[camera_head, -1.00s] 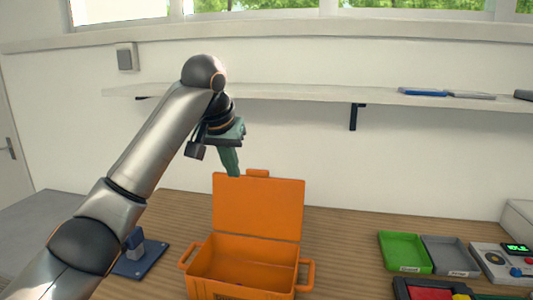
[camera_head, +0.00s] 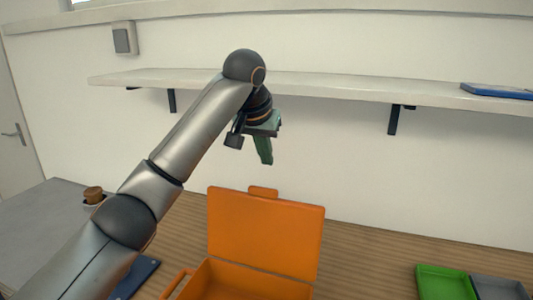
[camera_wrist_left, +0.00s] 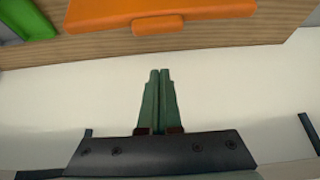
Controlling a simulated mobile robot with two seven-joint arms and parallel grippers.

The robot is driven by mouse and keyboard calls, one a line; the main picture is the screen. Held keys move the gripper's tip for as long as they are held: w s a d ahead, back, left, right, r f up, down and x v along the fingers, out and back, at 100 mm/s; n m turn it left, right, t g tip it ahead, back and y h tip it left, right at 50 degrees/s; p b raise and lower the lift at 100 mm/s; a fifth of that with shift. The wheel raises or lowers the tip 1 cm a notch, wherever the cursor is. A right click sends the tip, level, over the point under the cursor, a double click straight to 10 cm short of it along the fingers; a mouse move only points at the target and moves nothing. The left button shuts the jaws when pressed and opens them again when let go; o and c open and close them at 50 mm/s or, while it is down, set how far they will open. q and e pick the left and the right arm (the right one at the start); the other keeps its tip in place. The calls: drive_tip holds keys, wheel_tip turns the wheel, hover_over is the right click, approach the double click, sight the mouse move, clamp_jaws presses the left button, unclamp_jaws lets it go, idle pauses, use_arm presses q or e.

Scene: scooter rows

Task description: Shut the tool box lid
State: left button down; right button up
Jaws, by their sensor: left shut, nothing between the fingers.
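The orange tool box (camera_head: 225,280) stands on the wooden bench with its lid (camera_head: 265,232) raised upright at the back. The lower front of the box is cut off by the picture's bottom edge. My left gripper (camera_head: 265,162) is shut and empty, above and behind the lid's top edge, apart from it. In the left wrist view, the shut green fingers (camera_wrist_left: 158,75) point toward the lid's latch tab (camera_wrist_left: 158,25), with a gap between. The orange lid (camera_wrist_left: 105,10) shows at the top of that view. My right gripper is not in view.
A long white shelf (camera_head: 330,88) on dark brackets runs along the wall behind the gripper. A green tray (camera_head: 445,283) and a grey tray (camera_head: 498,288) lie at the right. A blue item (camera_head: 497,91) is on the shelf.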

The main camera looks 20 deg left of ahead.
use_arm(q)
drive_tip(key=p+x, duration=0.1)
drive_tip(key=x, duration=0.7)
drive_tip(key=shift+s+a+r, duration=0.1)
drive_tip(key=shift+s+r, duration=0.1)
drive_tip(key=shift+s, duration=0.5)
drive_tip(key=shift+s+r, duration=0.2)
drive_tip(key=shift+s, duration=0.45)
drive_tip(key=shift+s+r, duration=0.2)
drive_tip(key=shift+s, duration=0.5)
